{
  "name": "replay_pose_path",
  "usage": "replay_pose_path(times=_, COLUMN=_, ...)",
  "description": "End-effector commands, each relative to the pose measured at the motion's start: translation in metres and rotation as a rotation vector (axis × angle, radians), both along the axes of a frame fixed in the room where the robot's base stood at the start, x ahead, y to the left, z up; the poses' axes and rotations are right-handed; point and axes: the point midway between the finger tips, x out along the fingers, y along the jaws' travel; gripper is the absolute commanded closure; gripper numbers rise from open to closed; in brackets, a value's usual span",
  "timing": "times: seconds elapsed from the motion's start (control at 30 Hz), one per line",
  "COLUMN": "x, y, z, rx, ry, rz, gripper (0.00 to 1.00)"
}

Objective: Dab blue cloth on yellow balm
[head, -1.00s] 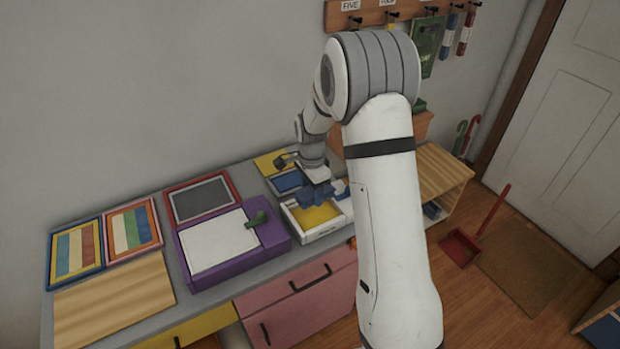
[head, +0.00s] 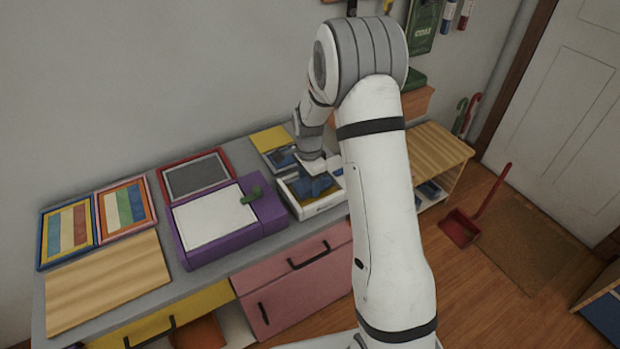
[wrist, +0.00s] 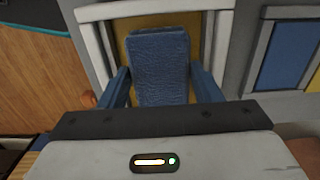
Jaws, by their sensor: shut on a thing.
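The blue cloth (wrist: 160,60) is a folded, textured pad between the two blue fingers of my gripper (wrist: 162,85) in the wrist view. My gripper is shut on it. In the head view the blue cloth (head: 312,187) is over the white-walled tray (head: 322,208) that holds the yellow balm. The yellow balm (wrist: 121,40) shows as a strip beside the cloth in the wrist view. The cloth hides most of it. I cannot tell whether the cloth touches the balm.
A purple box with a white top (head: 213,219) and green handle stands left of the tray. A yellow-and-blue case (head: 271,139) lies behind it. Striped frames (head: 126,207) and a wooden board (head: 108,283) lie farther left. Drawers (head: 293,288) are below the counter.

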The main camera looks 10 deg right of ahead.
Motion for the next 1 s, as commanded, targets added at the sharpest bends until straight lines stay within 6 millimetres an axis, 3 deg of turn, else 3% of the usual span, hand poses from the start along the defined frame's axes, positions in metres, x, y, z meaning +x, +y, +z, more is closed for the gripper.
replay_pose_path(times=1.0, x=0.0001, y=-0.0013, z=-0.0044, rx=0.0, ry=0.0, rz=-0.002, gripper=0.67)
